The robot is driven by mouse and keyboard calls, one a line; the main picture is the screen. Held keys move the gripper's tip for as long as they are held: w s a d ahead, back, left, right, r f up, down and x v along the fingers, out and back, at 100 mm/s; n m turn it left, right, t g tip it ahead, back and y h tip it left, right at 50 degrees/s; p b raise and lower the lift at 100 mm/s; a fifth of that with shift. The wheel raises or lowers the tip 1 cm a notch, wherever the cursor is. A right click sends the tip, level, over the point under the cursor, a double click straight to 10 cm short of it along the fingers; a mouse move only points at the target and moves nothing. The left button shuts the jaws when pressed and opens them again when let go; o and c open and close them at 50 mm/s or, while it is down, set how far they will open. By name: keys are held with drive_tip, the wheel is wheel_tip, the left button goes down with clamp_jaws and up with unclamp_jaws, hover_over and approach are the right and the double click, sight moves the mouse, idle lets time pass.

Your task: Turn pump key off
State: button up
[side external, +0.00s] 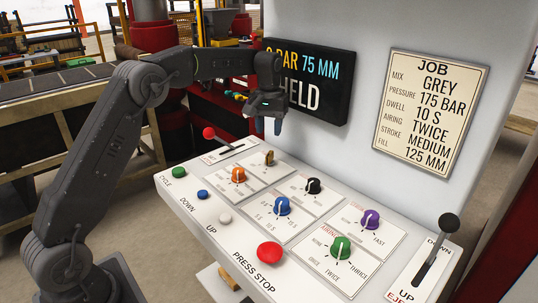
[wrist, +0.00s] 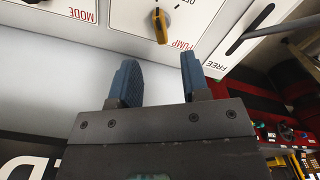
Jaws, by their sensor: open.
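The pump key (side external: 268,157) is a small brass-yellow key at the back of the sloped white control panel (side external: 218,238). In the wrist view the key (wrist: 160,26) stands near the top edge, beside the red PUMP lettering, with its grip pointing down the picture. Part of its label is cut off, so I cannot tell its setting. My gripper (side external: 265,126) hangs above and behind the key, apart from it. In the wrist view its two blue-grey fingers (wrist: 158,66) are spread and empty, with the key beyond their tips.
A red-knobbed lever (side external: 209,133) stands left of the key and an orange knob (side external: 238,175) is in front. A black knob (side external: 313,186) is to the right. The display (side external: 310,82) and wall are close behind my gripper. Space above the panel is clear.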

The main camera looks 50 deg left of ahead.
sight(269, 154)
wheel_tip(269, 154, down, 9)
drive_tip(key=shift+f, duration=0.1)
drive_tip(key=shift+c, duration=0.2)
clamp_jaws()
idle(0.4)
